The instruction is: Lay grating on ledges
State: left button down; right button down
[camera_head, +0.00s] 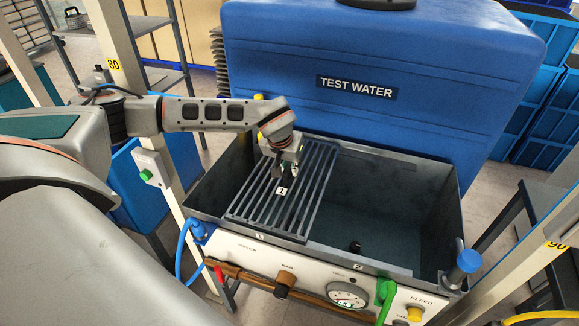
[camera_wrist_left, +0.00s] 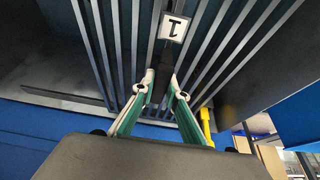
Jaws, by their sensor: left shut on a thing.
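A dark slatted grating (camera_head: 311,194) with a white tag marked 1 lies over the left part of an open grey tank (camera_head: 452,205). Its front edge is close to the tank's front rim. My left gripper (camera_head: 281,166) is above the grating's left-middle part. I cannot tell whether the grating rests on the ledges, which are mostly hidden. My right gripper is not in view.
A big blue TEST WATER tank (camera_head: 440,60) stands behind. The front panel (camera_head: 310,270) carries a gauge (camera_head: 347,295), a green handle (camera_head: 385,295) and knobs. A blue knob (camera_head: 468,261) sits at the right corner. The tank's right part is open.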

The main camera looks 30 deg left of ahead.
pick_arm(q)
jog(key=c, duration=1.9)
grip_release()
jog(key=shift+r, duration=0.15)
jog(key=v, duration=1.2)
jog(key=shift+s, duration=0.1)
